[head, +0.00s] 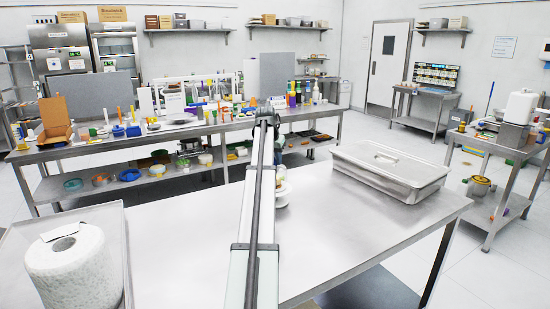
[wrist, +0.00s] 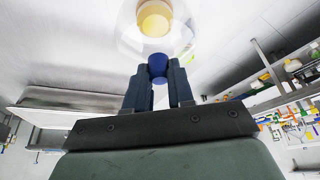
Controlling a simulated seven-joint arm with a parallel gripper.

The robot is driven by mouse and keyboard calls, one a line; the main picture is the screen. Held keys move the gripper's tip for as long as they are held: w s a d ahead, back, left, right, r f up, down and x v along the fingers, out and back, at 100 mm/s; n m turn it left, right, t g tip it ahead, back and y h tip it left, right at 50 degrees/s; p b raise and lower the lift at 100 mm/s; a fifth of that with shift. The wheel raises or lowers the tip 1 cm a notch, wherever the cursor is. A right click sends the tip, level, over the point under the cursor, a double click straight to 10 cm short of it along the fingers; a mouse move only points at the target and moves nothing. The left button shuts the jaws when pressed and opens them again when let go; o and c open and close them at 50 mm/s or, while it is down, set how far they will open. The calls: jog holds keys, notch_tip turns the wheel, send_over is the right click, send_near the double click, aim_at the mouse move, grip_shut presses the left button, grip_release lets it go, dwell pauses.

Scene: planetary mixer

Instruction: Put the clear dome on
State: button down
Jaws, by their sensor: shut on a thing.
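In the wrist view, my gripper (wrist: 158,80) is shut on the blue knob (wrist: 158,65) of the clear dome (wrist: 181,32). A round yellow thing (wrist: 154,18) shows through or beyond the clear wall; I cannot tell whether the dome is over it or apart from it. In the head view, my own arm hides the gripper and most of the dome.
The steel table (head: 345,235) is clear around the arm. A lidded metal pan (head: 392,170) stands at its right. A tray (head: 118,225) with a speckled cylinder (head: 72,268) is at the left. A crowded bench (head: 100,149) stands behind.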

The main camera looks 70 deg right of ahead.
jog(key=shift+f, duration=1.7)
jog(key=c, duration=0.9)
grip_release()
jog(key=v, duration=1.3)
jog(key=shift+a+r, duration=0.15)
jog(key=shift+r, duration=0.25)
